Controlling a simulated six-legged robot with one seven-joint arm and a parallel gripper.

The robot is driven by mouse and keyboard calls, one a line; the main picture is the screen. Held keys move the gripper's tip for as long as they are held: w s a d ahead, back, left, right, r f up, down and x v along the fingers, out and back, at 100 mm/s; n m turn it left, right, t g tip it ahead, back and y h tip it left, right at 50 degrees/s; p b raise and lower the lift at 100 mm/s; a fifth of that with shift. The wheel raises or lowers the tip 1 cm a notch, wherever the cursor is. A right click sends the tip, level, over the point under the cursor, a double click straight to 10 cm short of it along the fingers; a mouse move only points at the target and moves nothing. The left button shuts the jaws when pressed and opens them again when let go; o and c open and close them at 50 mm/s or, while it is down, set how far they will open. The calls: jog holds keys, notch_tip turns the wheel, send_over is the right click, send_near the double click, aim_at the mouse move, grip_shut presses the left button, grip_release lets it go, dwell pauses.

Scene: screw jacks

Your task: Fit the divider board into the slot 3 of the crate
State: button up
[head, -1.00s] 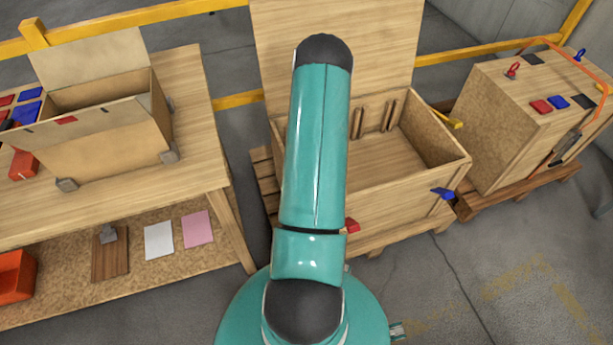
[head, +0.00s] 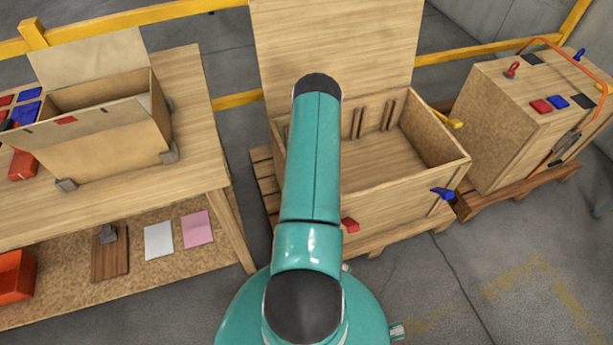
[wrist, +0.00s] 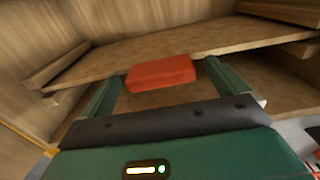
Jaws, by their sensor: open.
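The open wooden crate (head: 395,205) stands at the middle, its lid raised behind it and upright battens (head: 358,122) on its inner back wall. In the wrist view my gripper (wrist: 160,88) is open, its two green fingers apart on either side of a red block (wrist: 160,72). The red block sits at the edge of a flat wooden panel (wrist: 130,58) that looks like the divider board. The panel's ends lie close to battens (wrist: 55,66) at left and right; I cannot tell which slot. My arm hides the gripper and the board in the head view.
A workbench (head: 190,100) at left holds a smaller open box (head: 115,145). A closed crate (head: 505,130) stands at right on a pallet. Red (head: 350,225), blue (head: 442,193) and yellow (head: 450,122) parts stick out from the open crate's walls. A yellow rail (head: 130,18) runs behind.

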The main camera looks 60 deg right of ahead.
jog(key=shift+f, duration=0.5)
jog(key=shift+c, duration=0.5)
jog(key=c, duration=1.8)
jog(key=shift+o, duration=0.2)
jog(key=shift+r, duration=0.1)
jog(key=shift+r, duration=0.15)
